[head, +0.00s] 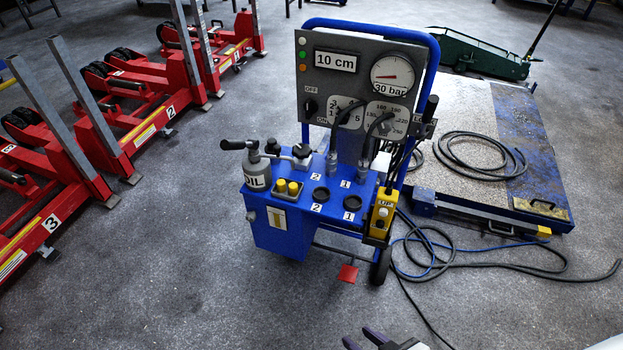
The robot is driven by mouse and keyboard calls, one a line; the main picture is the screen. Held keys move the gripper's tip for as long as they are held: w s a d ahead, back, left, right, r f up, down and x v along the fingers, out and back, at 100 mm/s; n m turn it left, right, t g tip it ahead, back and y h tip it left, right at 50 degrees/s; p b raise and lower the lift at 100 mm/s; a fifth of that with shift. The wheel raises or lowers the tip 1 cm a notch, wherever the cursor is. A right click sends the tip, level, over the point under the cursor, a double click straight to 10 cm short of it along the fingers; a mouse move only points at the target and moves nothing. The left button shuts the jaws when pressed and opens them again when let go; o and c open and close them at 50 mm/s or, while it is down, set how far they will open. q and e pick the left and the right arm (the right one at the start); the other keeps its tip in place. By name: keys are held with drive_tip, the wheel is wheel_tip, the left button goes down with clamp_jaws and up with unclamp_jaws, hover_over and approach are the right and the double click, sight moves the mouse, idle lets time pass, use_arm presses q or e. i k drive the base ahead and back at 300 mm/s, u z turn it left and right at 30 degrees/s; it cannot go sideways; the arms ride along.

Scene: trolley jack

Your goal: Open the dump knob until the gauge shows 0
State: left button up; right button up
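The blue trolley unit (275,228) stands upright in the middle of the head view. Its round white gauge (395,70), marked 30 bar, has a red needle pointing left; the scale is too small to read. A silver-and-black knob (301,153) sits on top of the blue tank. A black OFF/ON knob (311,106) is on the grey panel. I cannot tell for certain which one is the dump knob. My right gripper (363,338) is at the bottom edge, fingertips apart, empty and well away from the trolley. My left gripper is not in view.
An OIL bottle (257,172) and yellow buttons (288,187) crowd the tank top. A yellow pendant (381,214) hangs at its right. Hoses (440,262) lie on the floor at right, near a platform (470,190). Red lifting units (50,190) stand left. Floor in front is clear.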

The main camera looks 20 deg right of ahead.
sight(301, 151)
drive_tip(key=u, duration=1.15)
drive_tip(key=i, duration=0.8)
drive_tip(key=z, duration=0.85)
drive_tip(key=i, duration=0.35)
drive_tip(key=z, duration=0.4)
